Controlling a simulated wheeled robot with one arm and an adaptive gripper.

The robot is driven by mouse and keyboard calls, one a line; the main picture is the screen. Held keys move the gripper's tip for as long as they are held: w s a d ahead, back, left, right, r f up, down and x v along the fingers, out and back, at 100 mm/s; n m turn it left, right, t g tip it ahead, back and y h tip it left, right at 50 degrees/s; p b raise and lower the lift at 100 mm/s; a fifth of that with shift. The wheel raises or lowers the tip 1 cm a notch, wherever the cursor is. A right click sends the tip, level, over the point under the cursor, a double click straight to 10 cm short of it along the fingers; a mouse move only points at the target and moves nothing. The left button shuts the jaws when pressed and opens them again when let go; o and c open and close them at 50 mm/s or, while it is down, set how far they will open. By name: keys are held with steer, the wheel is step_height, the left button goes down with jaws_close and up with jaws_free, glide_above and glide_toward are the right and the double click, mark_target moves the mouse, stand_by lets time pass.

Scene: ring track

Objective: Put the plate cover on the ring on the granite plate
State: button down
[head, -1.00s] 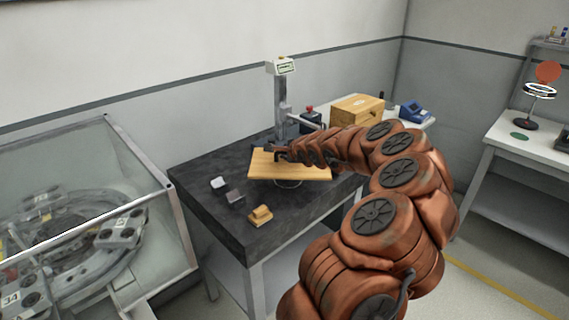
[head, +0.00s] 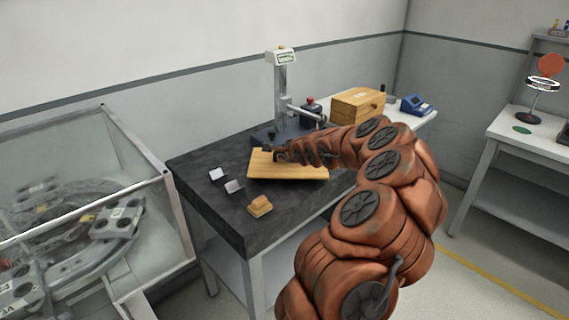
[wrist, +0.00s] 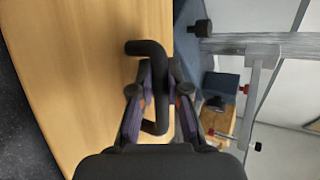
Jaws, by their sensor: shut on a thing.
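The plate cover (head: 300,172), a light wooden board with a black bent handle, is over the dark granite plate (head: 200,163) in the head view. Its wood fills the left half of the wrist view (wrist: 80,70). My gripper (wrist: 156,92) is shut on the black handle (wrist: 147,48); it also shows at the board's back edge in the head view (head: 282,154). The cover looks about level and low over the granite. The ring is hidden beneath it, and I cannot tell whether they touch.
A gauge stand (head: 281,90) stands close behind the cover. Small grey blocks (head: 234,187) and a yellowish block (head: 260,206) lie on the granite at the left and front. A wooden box (head: 357,105) and a blue device (head: 416,105) are behind right. A glass-sided machine (head: 90,200) stands left.

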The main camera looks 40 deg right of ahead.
steer(key=shift+f+b, duration=1)
steer(key=shift+f, duration=0.35)
steer(key=c, duration=1.2)
jaws_free()
steer(key=shift+f, duration=0.1)
steer(key=shift+o, duration=0.2)
steer(key=shift+s+a+r, duration=0.15)
steer(key=shift+s+r, duration=0.15)
steer(key=shift+s, duration=0.15)
steer(key=b+v, duration=0.1)
steer(key=v, duration=1)
